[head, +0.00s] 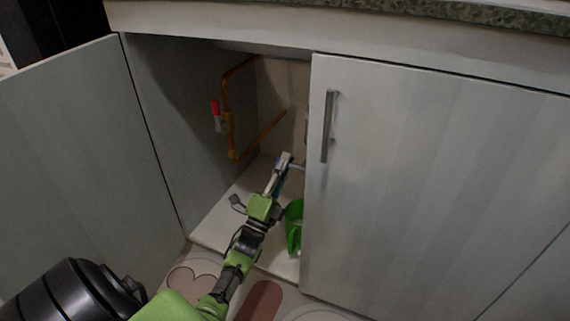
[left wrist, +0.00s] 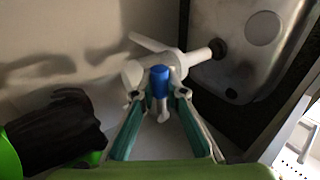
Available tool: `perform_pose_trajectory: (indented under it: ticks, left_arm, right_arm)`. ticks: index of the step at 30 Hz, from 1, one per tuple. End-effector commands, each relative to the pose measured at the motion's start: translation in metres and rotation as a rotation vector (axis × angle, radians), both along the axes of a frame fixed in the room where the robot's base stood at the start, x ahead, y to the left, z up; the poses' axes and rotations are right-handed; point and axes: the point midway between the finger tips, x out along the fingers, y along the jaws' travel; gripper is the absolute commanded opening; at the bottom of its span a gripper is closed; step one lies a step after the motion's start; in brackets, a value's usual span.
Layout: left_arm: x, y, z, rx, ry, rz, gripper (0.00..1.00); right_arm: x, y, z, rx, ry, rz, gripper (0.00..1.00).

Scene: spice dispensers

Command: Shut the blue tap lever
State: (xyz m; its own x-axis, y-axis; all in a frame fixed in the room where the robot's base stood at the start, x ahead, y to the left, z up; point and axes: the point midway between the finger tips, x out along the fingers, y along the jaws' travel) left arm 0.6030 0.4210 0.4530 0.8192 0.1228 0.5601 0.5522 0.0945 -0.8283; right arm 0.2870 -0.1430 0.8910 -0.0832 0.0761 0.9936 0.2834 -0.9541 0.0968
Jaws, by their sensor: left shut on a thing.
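The blue tap lever (left wrist: 160,82) shows in the left wrist view, on a white valve body (left wrist: 138,74) with white pipe arms. My left gripper (left wrist: 157,96) has its two teal-padded fingers on either side of the lever, closed on it. In the head view my left gripper (head: 284,162) reaches into the open cabinet, close to the free edge of the right door. The lever cannot be made out there. My right gripper is out of view.
An orange pipe (head: 226,110) with a red handle (head: 215,108) runs inside the cabinet. A green bucket (head: 293,228) stands just right of my left arm. The right cabinet door (head: 430,180) is closed; the left door (head: 85,170) stands open. A metal basin (left wrist: 250,45) shows upper right in the wrist view.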

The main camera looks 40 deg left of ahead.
Motion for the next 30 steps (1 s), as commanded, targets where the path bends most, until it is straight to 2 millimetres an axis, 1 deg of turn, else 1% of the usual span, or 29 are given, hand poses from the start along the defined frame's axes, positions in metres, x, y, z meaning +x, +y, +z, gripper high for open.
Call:
perform_pose_trajectory:
  ticks: [1,10,11,12,13,23,26,30]
  left_arm:
    - [0.000,0.001,-0.004,-0.013,0.005,-0.001,0.00]
    - [0.000,0.001,-0.005,-0.014,0.007,-0.001,0.00]
    - [0.000,0.000,-0.005,-0.014,0.008,-0.001,0.17]
    - [0.000,0.000,-0.005,-0.014,0.008,-0.001,0.28]
    - [0.000,0.000,-0.005,-0.013,0.007,-0.001,0.29]
    - [-0.001,0.000,-0.003,-0.007,0.004,-0.001,0.29]
    - [-0.006,-0.001,-0.008,-0.008,0.006,-0.001,0.29]
    - [-0.026,-0.004,-0.022,-0.007,0.009,0.000,0.29]
  right_arm:
    - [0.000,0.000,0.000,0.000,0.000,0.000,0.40]
    - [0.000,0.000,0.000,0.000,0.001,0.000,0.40]
    - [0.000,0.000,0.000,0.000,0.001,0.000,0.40]
    - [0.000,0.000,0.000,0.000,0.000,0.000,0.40]
    - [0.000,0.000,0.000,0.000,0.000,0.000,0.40]
    - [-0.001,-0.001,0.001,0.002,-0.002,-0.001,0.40]
    - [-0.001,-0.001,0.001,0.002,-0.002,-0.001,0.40]
    - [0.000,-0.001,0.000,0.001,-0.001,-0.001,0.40]
